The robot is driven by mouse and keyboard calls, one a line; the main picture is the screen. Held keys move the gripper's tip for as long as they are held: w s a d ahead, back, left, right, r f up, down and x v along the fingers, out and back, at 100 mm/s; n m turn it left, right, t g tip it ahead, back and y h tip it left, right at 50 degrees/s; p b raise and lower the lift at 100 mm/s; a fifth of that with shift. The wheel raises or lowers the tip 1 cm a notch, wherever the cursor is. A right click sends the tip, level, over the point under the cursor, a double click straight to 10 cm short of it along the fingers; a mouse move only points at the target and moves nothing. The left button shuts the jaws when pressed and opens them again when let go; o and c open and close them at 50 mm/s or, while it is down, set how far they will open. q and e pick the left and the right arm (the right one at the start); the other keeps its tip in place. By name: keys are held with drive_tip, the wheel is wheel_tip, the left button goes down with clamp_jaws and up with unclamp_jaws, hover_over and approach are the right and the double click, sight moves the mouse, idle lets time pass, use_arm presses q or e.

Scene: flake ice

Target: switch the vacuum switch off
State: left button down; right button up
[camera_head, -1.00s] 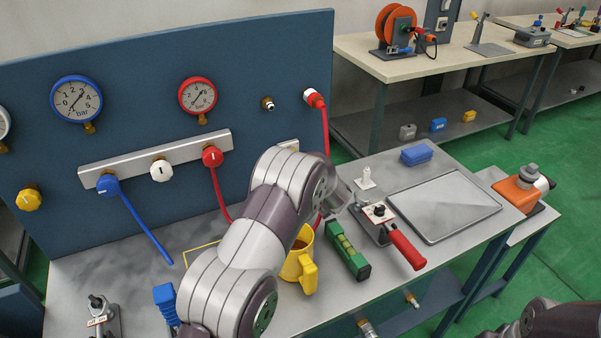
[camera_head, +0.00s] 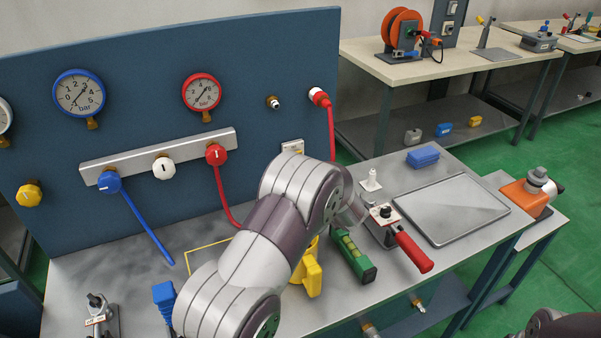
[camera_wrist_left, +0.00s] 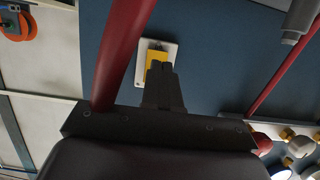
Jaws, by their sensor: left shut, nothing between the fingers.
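The vacuum switch appears to be the small white plate (camera_head: 291,147) on the blue panel, just above my left arm. In the left wrist view the plate (camera_wrist_left: 142,48) carries a yellow part (camera_wrist_left: 155,55), partly covered by the fingers. My left gripper (camera_wrist_left: 161,72) is shut and empty, with its tips over the lower part of the plate. I cannot tell whether they touch it or which way the switch is set. In the head view my left forearm hides this gripper. My right gripper is out of view.
A red hose (camera_wrist_left: 122,45) crosses close beside the left gripper. The blue panel (camera_head: 240,100) also carries gauges and valve knobs. On the bench stand a yellow mug (camera_head: 312,270), a green level (camera_head: 352,255) and a red-handled clamp (camera_head: 412,250). A tray (camera_head: 450,208) lies at right.

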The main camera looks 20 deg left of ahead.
use_arm(q)
drive_tip(key=v, duration=0.8)
drive_tip(key=shift+f, duration=0.2)
idle(0.3)
